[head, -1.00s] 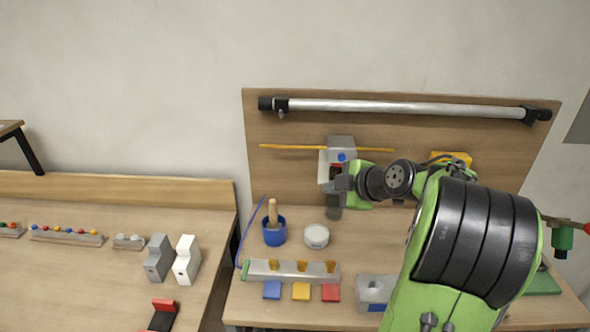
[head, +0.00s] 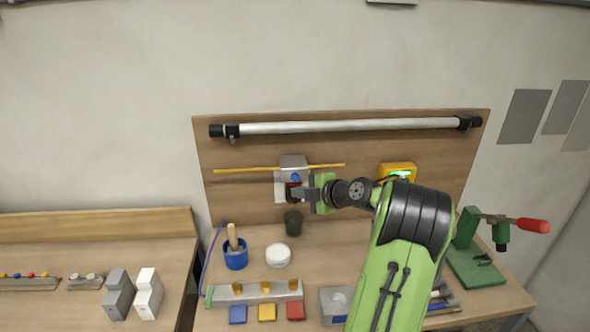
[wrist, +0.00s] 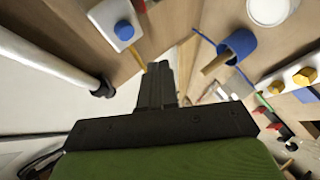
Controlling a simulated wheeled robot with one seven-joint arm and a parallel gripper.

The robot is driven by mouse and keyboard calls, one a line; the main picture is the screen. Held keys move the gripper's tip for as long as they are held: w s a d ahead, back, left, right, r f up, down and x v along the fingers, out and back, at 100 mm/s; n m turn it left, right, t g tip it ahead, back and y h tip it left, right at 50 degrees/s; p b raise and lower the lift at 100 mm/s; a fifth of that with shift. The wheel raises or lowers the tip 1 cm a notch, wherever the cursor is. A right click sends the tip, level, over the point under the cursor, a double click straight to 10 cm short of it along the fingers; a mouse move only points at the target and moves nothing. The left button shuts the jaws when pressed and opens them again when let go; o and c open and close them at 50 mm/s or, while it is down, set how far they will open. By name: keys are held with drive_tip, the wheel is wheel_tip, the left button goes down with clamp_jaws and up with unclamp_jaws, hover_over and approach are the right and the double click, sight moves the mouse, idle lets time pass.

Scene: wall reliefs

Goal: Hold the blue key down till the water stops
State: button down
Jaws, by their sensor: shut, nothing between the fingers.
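A blue round key (head: 295,177) sits on the front of a grey box (head: 293,161) on the wooden backboard. A red part shows just under it. In the wrist view the blue key (wrist: 124,30) stands out from a pale face. My gripper (head: 294,194) is at the front of this box, just below the blue key; I cannot tell whether it touches the box. Its fingers are shut and empty in the wrist view (wrist: 155,82). A dark cup (head: 293,221) stands on the bench below the box. A flat blue pad (head: 238,314) lies at the bench front. I see no water.
A yellow bar (head: 240,169) runs beside the box, and a metal rail (head: 350,125) runs above. A yellow unit with a green display (head: 398,172) is to the right. A blue pot (head: 235,255) and white round container (head: 278,255) stand on the bench.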

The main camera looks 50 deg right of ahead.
sight(295, 177)
drive_tip(key=shift+w+d+p, duration=0.3)
drive_tip(key=shift+w+d, duration=0.8)
drive_tip(key=shift+w, duration=0.3)
idle(0.9)
drive_tip(key=shift+w+d, duration=0.3)
drive_tip(key=shift+w+d, duration=0.25)
drive_tip(key=shift+w, duration=0.05)
idle(2.2)
drive_tip(key=shift+s+b, duration=0.1)
drive_tip(key=shift+b, duration=0.4)
idle(0.9)
drive_tip(key=shift+s+a+b, duration=0.55)
drive_tip(key=shift+b, duration=0.4)
